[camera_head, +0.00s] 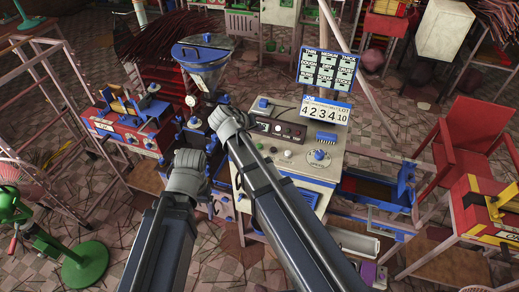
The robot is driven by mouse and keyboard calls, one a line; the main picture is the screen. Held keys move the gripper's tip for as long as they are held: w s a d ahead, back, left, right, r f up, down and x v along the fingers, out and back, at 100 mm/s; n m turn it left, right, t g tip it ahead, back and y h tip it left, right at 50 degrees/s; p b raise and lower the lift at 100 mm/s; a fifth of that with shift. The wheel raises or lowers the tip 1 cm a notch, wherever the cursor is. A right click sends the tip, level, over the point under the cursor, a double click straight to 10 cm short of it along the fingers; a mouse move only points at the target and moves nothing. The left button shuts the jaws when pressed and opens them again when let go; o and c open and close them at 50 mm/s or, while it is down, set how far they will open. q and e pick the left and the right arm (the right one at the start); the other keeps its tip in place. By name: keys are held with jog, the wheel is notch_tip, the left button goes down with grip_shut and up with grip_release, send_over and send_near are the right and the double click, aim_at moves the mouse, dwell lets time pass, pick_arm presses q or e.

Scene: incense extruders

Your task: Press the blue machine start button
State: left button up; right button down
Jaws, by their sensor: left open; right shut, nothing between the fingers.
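The blue-trimmed machine has a pale grey cabinet (325,172) at the centre and a metal funnel hopper (203,68) on its left. I cannot tell which one is the start button. My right gripper (222,106) is shut and empty, below the hopper at the cabinet's left edge. My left gripper (188,155) is open, lower and to the left, in front of the machine's left side. Both fingertips are largely hidden by the hands.
A sign board (327,70) and a number plate (326,109) stand behind the cabinet. A red machine (130,130) is on the left, a green stand (85,265) at front left. A red chair (470,140) and a yellow-red machine (490,210) are on the right.

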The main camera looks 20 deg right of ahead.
aim_at(262, 144)
pick_arm(q)
notch_tip(262, 144, down, 6)
jog(key=b, duration=0.5)
pick_arm(e)
notch_tip(262, 144, down, 6)
jog(key=shift+r, duration=0.1)
dwell(1.3)
pick_arm(q)
jog(key=shift+f+b, duration=0.35)
pick_arm(e)
jog(key=shift+f, duration=0.45)
pick_arm(q)
jog(key=shift+f+b, duration=0.5)
pick_arm(e)
jog(key=shift+f, duration=0.5)
pick_arm(q)
jog(key=shift+r, duration=0.1)
pick_arm(e)
jog(key=shift+r, duration=0.1)
pick_arm(q)
jog(key=shift+r+p, duration=0.9)
jog(key=shift+p, duration=0.05)
pick_arm(e)
jog(key=shift+r, duration=0.9)
pick_arm(q)
notch_tip(262, 144, up, 5)
jog(key=p, duration=0.5)
pick_arm(e)
notch_tip(262, 144, up, 5)
